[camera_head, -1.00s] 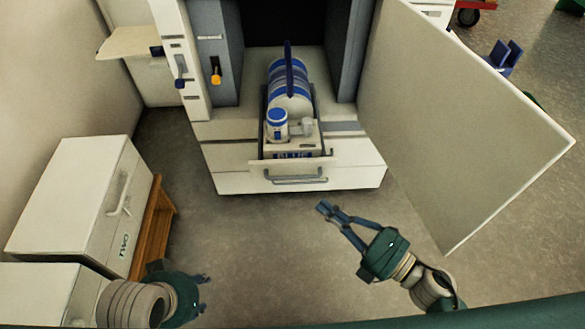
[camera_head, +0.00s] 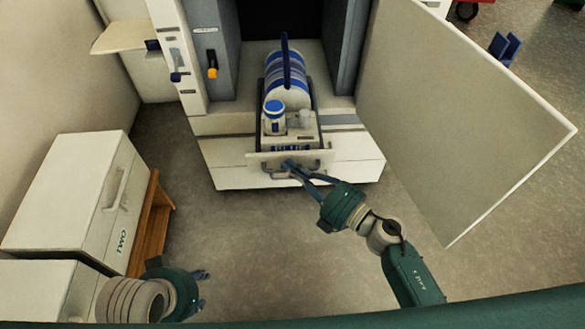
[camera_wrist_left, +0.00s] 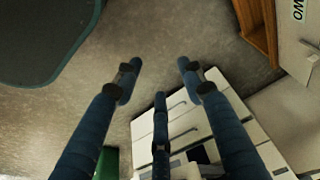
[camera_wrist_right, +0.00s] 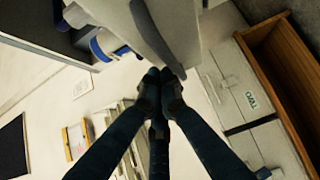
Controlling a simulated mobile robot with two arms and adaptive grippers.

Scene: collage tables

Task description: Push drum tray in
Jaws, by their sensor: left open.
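The drum tray (camera_head: 261,160) is pulled out of the opening in the white cabinet. A blue-and-white striped drum (camera_head: 285,85) lies on it, with a small blue-lidded jar (camera_head: 274,118) in front. A grey bar handle (camera_head: 275,173) is on the tray's front panel. My right gripper (camera_head: 287,163) is shut, its fingertips at the tray front by the handle; whether they touch is unclear. In the right wrist view its fingertips (camera_wrist_right: 162,76) meet just below a grey part. My left gripper (camera_head: 204,286) is open and empty above the floor at lower left.
An open cabinet door (camera_head: 450,130) stands to the right of the tray. The floor (camera_head: 240,230) before the cabinet is clear.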

